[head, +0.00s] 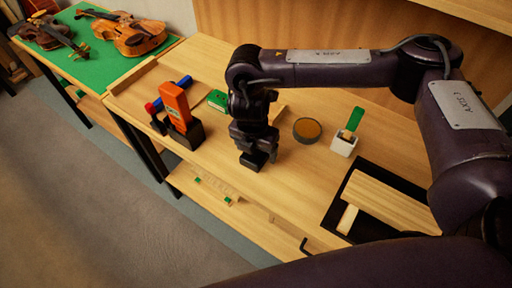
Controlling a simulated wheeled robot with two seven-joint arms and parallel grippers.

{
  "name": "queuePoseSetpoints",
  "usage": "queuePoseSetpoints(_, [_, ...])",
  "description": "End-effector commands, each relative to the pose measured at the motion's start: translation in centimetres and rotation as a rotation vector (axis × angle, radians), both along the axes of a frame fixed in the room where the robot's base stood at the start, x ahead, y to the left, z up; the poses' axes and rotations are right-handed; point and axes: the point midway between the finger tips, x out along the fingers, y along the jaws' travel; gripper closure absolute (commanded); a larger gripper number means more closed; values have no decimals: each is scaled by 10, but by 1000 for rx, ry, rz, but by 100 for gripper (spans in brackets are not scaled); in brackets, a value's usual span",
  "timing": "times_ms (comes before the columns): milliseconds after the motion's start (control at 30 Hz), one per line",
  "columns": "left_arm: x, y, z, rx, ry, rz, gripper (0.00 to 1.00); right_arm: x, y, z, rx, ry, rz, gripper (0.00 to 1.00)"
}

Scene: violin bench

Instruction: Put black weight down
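My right gripper (252,135) points down over the middle of the wooden bench. Its fingers are around a dark block, which I take to be the black weight (254,160). The gripper looks shut on it. The weight is upright, low over the bench top near the front edge. I cannot tell whether its base touches the wood, and the gripper hides its upper part. My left gripper is not in view.
Violins (130,33) lie far left.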

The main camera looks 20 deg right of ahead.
Motion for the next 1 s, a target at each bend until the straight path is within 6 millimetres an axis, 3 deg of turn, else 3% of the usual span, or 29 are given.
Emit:
queuePoseSetpoints(267, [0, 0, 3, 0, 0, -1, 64, 1, 1, 9, -1, -3, 1, 22])
queuePoseSetpoints(700, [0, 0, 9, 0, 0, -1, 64, -5, 8, 90, -1, -7, 4, 22])
queuePoseSetpoints(1000, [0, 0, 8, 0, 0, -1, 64, -9, 11, 120, 0, -1, 1, 22])
